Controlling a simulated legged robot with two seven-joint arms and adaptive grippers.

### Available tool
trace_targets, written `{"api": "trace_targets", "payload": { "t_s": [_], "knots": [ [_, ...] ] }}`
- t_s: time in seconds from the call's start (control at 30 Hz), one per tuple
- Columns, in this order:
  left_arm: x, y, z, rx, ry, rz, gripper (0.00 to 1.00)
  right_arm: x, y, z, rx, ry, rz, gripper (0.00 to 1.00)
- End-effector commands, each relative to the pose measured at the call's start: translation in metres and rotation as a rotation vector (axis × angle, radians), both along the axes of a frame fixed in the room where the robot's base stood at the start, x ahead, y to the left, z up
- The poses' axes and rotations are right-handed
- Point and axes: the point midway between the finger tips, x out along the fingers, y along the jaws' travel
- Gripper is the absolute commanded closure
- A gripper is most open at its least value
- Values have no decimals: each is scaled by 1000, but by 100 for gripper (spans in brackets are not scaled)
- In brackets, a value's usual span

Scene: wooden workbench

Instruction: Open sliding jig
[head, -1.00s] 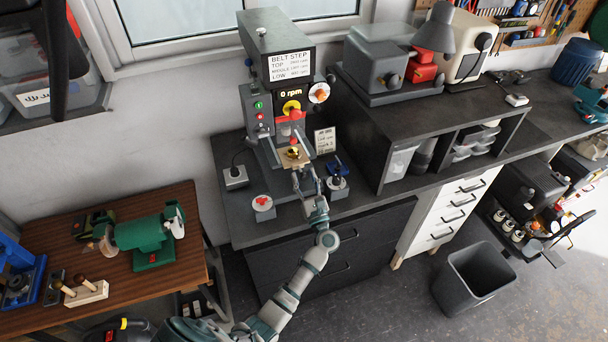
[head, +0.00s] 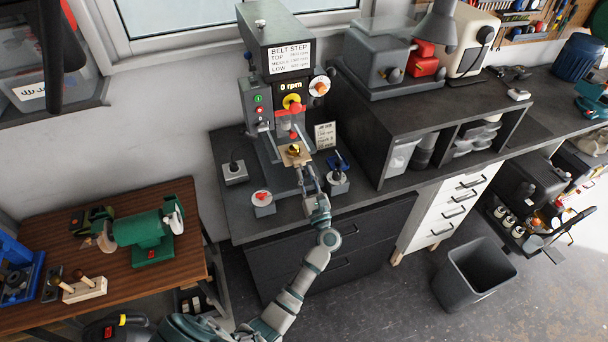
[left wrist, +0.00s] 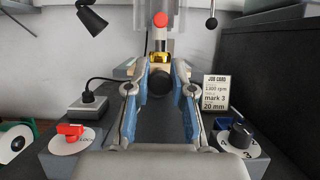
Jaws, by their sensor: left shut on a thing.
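The sliding jig (head: 287,158) is a small tan plate with a yellow piece on it, on the base of the grey drill press (head: 275,55). My left gripper (head: 305,173) reaches it from the front, low over the bench. In the left wrist view, my left gripper (left wrist: 160,88) has its two blue-grey fingers on either side of a dark round knob (left wrist: 159,83), shut on it. The yellow piece (left wrist: 159,63) shows just behind the knob. The fingers hide the knob's sides. My right gripper is not in view.
A red-knobbed switch box (head: 264,206) stands left of my gripper and a dark-knobbed dial box (head: 337,186) close on its right. A job card (head: 325,135) stands behind the dial. A grey box (head: 235,173) with a cable is further left. The black shelf unit (head: 395,118) bounds the right.

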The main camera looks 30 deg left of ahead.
Motion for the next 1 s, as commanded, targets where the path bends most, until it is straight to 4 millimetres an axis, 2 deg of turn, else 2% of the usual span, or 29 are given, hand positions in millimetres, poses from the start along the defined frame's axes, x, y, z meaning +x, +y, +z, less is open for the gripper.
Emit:
{"api": "trace_targets", "payload": {
  "t_s": [0.17, 0.2, 0.27, 0.67, 0.77, 1.0],
  "knots": [
    [0, 1, 0, 1, 3, 1, 100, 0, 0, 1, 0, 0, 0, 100],
    [1, 1, 0, 1, 3, 1, 67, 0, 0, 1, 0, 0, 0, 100],
    [1, 1, 0, 1, 3, 1, 52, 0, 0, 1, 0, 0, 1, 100],
    [-4, -4, -4, 0, 4, 0, 52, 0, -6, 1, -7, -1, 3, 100],
    [-13, -15, -10, -1, 5, 0, 52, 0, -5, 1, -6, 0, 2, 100],
    [-45, -53, -31, -2, 6, 0, 52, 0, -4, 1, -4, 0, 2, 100]
  ]
}}
